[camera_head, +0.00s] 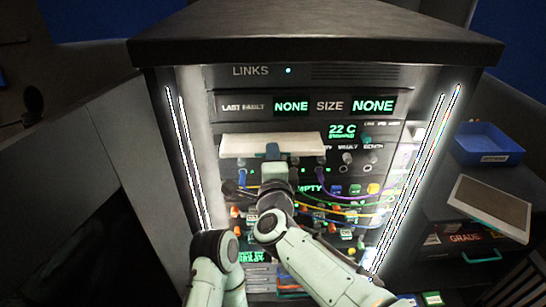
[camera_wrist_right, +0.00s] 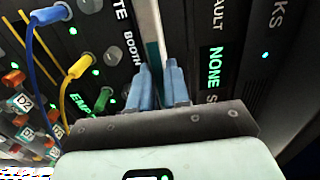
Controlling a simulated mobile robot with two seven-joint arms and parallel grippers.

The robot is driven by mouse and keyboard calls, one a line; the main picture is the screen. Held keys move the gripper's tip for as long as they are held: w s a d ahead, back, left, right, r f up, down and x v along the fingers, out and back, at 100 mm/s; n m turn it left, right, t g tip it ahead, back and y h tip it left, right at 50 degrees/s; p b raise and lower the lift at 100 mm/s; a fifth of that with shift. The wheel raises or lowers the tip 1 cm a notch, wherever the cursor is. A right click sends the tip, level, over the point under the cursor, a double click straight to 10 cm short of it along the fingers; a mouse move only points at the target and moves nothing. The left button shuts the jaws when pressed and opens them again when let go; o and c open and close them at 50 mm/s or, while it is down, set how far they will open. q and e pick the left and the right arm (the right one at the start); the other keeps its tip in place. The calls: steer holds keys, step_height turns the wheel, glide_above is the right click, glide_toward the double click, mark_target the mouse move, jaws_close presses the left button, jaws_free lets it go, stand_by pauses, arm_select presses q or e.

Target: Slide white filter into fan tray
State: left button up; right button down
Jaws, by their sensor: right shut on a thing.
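The white filter (camera_head: 240,145) is a flat, wide slab lying level across the rack front, just below the fault display. My right gripper (camera_head: 272,151) is shut on the middle of its near edge with blue fingers. In the right wrist view the fingers (camera_wrist_right: 160,85) close on the pale filter (camera_wrist_right: 150,28), seen as a thin strip running away from the camera. I cannot tell how far the filter is inside the rack. The fan tray opening is not clearly visible, probably hidden behind the filter. My left gripper is not visible.
The fault display (camera_head: 290,105) sits directly above. Blue, purple and yellow cables (camera_head: 345,197) hang across the panel below and right. Lit strips (camera_head: 418,180) edge the rack.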

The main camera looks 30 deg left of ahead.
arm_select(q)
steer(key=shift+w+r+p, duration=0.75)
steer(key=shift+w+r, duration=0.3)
arm_select(e)
steer(key=shift+x, duration=1.8)
steer(key=c, duration=1)
jaws_free()
steer(key=shift+w, duration=0.1)
steer(key=shift+s+d, duration=0.1)
steer(key=shift+s, duration=0.1)
arm_select(q)
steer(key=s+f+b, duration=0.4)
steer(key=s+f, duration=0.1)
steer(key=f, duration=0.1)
steer(key=shift+b, duration=0.3)
arm_select(e)
steer(key=v, duration=1.3)
steer(key=shift+s, duration=0.15)
